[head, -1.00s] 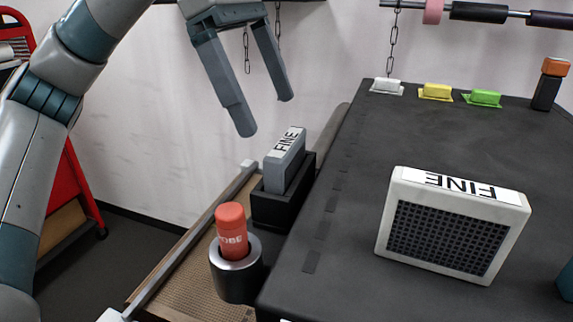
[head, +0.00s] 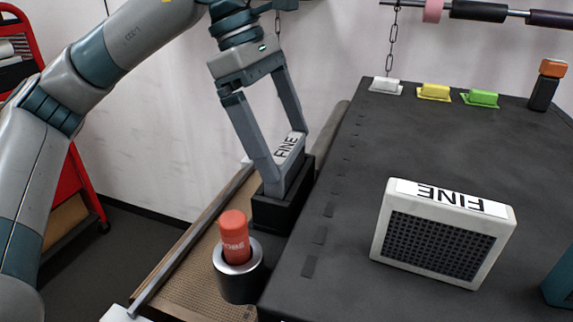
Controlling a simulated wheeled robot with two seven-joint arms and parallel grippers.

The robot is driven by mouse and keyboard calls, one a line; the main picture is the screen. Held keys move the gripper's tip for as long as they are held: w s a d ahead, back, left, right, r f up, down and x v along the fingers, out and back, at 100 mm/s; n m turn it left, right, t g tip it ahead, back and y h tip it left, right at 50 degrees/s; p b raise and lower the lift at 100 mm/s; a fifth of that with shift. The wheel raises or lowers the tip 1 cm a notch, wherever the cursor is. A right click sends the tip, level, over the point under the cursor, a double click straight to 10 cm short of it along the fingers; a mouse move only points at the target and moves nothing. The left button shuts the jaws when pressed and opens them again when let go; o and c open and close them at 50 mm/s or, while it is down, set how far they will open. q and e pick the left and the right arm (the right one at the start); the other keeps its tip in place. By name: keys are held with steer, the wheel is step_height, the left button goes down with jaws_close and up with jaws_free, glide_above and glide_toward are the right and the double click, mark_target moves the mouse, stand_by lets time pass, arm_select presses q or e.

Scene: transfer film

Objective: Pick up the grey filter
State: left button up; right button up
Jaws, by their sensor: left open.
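The grey filter (head: 289,157) stands upright in a black holder (head: 287,212), its white top label reading FINE. My left gripper (head: 287,162) points down over it, with one finger at each end of the filter. The fingers are apart and partly hide the filter's ends; I cannot tell whether they touch it. My right gripper is not clearly in view; only a teal part shows at the right edge.
A white filter labelled FINE (head: 440,237) stands on the dark table (head: 345,262). A red cylinder (head: 233,236) sits in a metal cup (head: 239,278) near the holder. White, yellow and green blocks (head: 481,97) and an orange-topped black post (head: 544,88) stand at the back.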

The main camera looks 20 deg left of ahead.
arm_select(q)
steer(key=shift+x, duration=0.9)
steer(key=c, duration=0.8)
steer(key=shift+r, duration=0.1)
